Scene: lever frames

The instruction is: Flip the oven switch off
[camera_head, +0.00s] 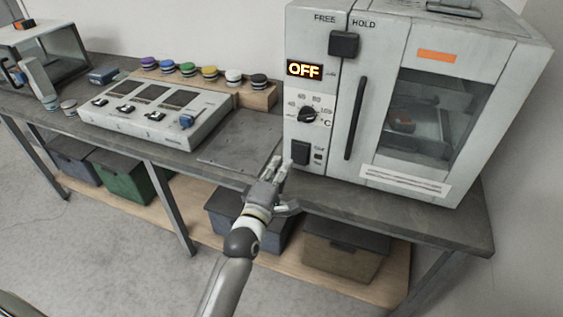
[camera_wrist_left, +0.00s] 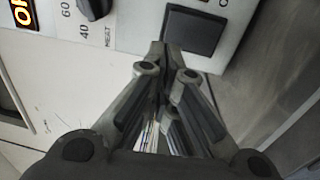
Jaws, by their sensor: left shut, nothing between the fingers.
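The white oven (camera_head: 425,110) stands on the right of the bench. Its display (camera_head: 304,70) reads OFF. The dark rocker switch (camera_head: 300,152) sits low on its left front panel, below the round temperature knob (camera_head: 307,114). My left gripper (camera_head: 279,164) is shut and empty, just left of the switch and in front of the panel. In the left wrist view the shut fingertips (camera_wrist_left: 164,48) overlap the left edge of the dark switch (camera_wrist_left: 193,30); I cannot tell whether they touch it. My right gripper is out of view.
A long vertical door handle (camera_head: 355,118) and a FREE/HOLD slider (camera_head: 344,44) are on the oven front. A control panel (camera_head: 155,112) and a row of coloured knobs stand on the bench to the left. Bins (camera_head: 342,250) sit on the shelf below.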

